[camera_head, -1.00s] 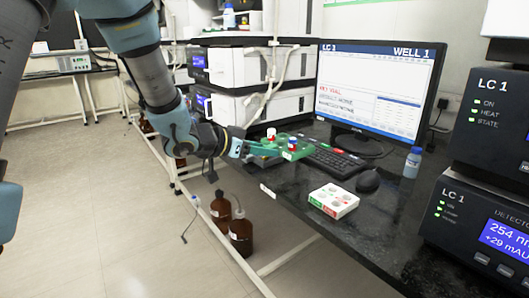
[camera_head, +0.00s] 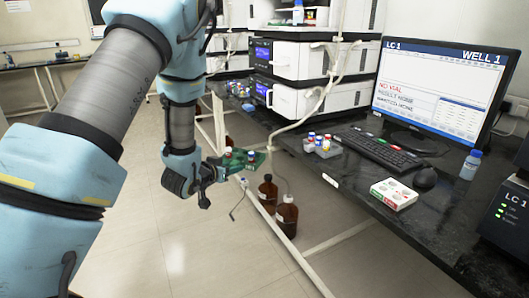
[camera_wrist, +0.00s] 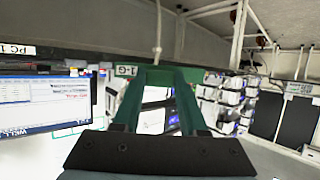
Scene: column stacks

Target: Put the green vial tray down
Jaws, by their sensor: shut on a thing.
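The green vial tray (camera_head: 240,165) is in my gripper (camera_head: 218,172), left of the black bench's front edge and apparently over the floor in the head view. Vials with red, blue and white caps stand in it. In the wrist view, my gripper's two fingers (camera_wrist: 158,100) reach to a green edge of the tray (camera_wrist: 160,74) with a "1-G" label. My gripper is shut on the tray. The tray's underside and its far side are hidden.
On the black bench (camera_head: 345,180) stand a pale rack with several vials (camera_head: 322,147), a keyboard (camera_head: 378,150), a mouse (camera_head: 425,178), a white holder with red and green labels (camera_head: 394,194) and a blue-capped bottle (camera_head: 470,165). Brown bottles (camera_head: 286,215) stand below. Bench space left of the holder is bare.

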